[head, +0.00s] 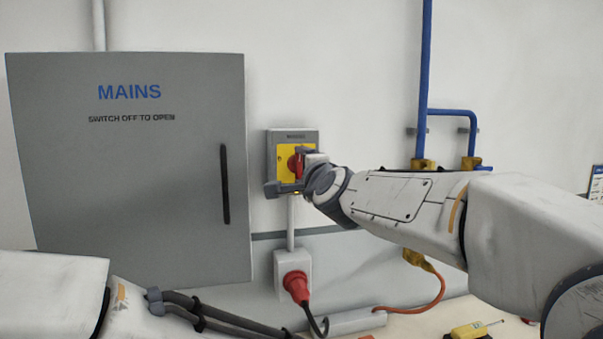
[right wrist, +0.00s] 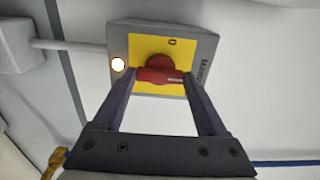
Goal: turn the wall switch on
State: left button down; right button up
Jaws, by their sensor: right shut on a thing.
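The wall switch (head: 273,147) is a grey box with a yellow plate on the wall, right of the mains cabinet. Its red rotary handle (head: 293,163) is partly hidden by my right gripper (head: 292,174). In the right wrist view, the red handle (right wrist: 158,75) lies between the fingertips, gripped at its two ends. Its white line points right, toward the label side of the box, and the "0" mark (right wrist: 172,43) is off to the side of that line. My left gripper is out of view.
A grey MAINS cabinet (head: 130,180) with a black handle (head: 225,185) stands closed at left. Below the switch is a socket with a red plug (head: 296,284). Blue pipes (head: 424,80) run at right. A yellow tool (head: 470,330) lies on the bench.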

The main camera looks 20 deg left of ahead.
dwell(0.5)
jog(key=o, duration=1.3)
jog(key=shift+s+d, duration=0.25)
jog(key=shift+s, duration=0.05)
jog(key=b+v, duration=0.2)
jog(key=v, duration=0.7)
jog(key=shift+s+d, duration=0.25)
